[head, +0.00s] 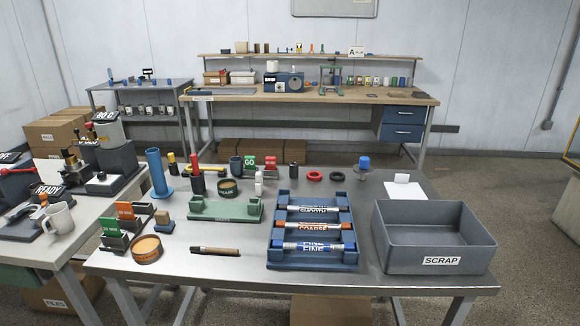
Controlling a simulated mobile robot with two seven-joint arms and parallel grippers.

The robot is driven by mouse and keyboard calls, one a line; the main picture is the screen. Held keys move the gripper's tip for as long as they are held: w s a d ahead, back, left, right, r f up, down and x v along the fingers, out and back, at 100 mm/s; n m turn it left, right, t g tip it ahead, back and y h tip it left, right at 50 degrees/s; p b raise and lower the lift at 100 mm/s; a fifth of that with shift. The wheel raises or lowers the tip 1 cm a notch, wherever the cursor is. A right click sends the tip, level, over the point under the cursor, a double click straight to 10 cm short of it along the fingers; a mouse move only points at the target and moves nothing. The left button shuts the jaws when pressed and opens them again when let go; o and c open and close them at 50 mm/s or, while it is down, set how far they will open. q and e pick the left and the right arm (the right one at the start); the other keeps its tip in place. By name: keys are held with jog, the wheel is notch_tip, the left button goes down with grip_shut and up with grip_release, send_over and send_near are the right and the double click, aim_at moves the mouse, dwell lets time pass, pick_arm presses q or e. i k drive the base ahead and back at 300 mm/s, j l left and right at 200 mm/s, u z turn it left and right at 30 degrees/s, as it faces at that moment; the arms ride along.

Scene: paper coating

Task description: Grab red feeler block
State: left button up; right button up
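A small red block (271,162) with faint pale lettering stands on the steel table, right beside a green block (250,164) marked GO. Both are toward the back of the table, behind the green fixture (226,210), and seem to sit in one low holder; the red block's lower part is hard to make out. Neither of my grippers is in view, so nothing is seen touching the red block.
A blue rack (312,264) with several rods fills the table's middle. A grey SCRAP bin (435,245) stands at right. Near the red block are a white bottle (259,182), a dark cylinder (294,171) and a red ring (314,176). A brown-handled tool (214,251) lies in front.

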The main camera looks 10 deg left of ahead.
aim_at(270, 161)
jog(key=z, duration=1.45)
jog(key=i+l+z, duration=0.15)
jog(key=i+z, duration=0.75)
jog(key=i+l, duration=0.1)
jog(key=i, duration=1.3)
jog(key=i+u, duration=0.65)
jog(key=u, duration=0.15)
jog(key=i+u, duration=0.35)
jog(key=i+j+u, duration=0.1)
jog(key=i+u, duration=0.85)
jog(key=u, duration=0.15)
jog(key=i+u, duration=0.25)
jog(key=i, duration=1.15)
jog(key=i+u, duration=0.25)
jog(key=i, duration=0.4)
jog(key=i+l+u, duration=0.25)
jog(key=i, duration=0.4)
jog(key=i+j+u, duration=0.1)
jog(key=i+u, duration=0.85)
jog(key=u, duration=0.2)
